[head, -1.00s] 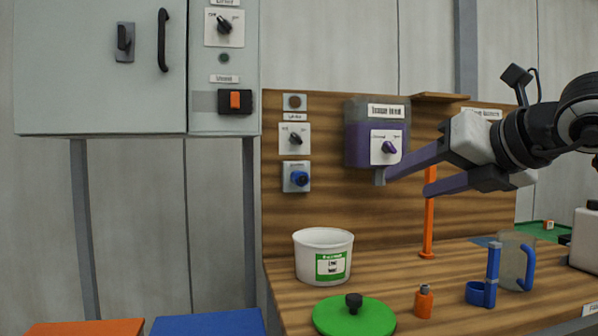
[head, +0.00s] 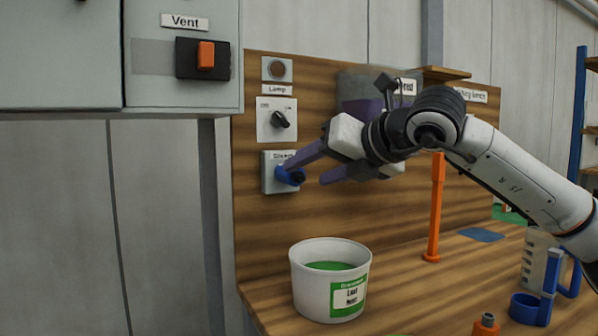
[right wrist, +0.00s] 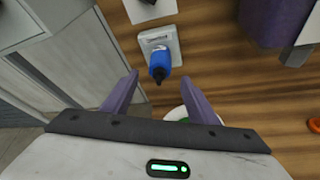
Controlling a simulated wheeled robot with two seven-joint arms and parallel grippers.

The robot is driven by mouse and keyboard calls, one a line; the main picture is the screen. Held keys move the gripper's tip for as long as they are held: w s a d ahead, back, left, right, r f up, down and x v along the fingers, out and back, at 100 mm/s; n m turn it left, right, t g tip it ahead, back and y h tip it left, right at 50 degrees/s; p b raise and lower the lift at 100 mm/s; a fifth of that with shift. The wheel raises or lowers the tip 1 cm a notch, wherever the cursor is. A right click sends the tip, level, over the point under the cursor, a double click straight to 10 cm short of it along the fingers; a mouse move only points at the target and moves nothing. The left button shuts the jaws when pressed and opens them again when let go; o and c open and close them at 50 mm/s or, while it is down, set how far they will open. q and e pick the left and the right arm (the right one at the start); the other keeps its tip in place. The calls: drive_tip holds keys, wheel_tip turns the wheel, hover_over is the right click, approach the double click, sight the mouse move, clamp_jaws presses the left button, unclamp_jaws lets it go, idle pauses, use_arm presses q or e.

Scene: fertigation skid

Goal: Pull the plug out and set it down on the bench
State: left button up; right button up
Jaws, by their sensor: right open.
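The blue plug (head: 289,177) with a dark end sits in the grey socket plate (head: 270,184) on the wooden back board. In the right wrist view the plug (right wrist: 160,64) stands out from the plate (right wrist: 172,42). My right gripper (head: 305,173) is open and empty in front of the plug, and one purple finger overlaps the plug in the head view. In the right wrist view the plug appears just beyond the open fingertips (right wrist: 160,79), lined up between them. The wooden bench (head: 405,300) lies below. My left gripper is out of view.
A white tub (head: 308,290) stands on the bench below the socket. A lamp switch (head: 281,120) is above it. An orange post (head: 436,205), a blue-handled jug and an orange bottle (head: 486,325) are to the right. Bare bench lies between.

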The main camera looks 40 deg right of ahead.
sight(302, 175)
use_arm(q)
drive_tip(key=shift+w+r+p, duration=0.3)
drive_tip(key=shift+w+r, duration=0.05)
use_arm(e)
drive_tip(key=shift+x, duration=2.65)
drive_tip(key=shift+c, duration=0.2)
drive_tip(key=c, duration=1.2)
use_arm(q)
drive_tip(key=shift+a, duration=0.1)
use_arm(e)
drive_tip(key=shift+c, duration=0.2)
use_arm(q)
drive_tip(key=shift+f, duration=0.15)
use_arm(e)
drive_tip(key=shift+s+a, duration=0.1)
drive_tip(key=shift+s, duration=0.05)
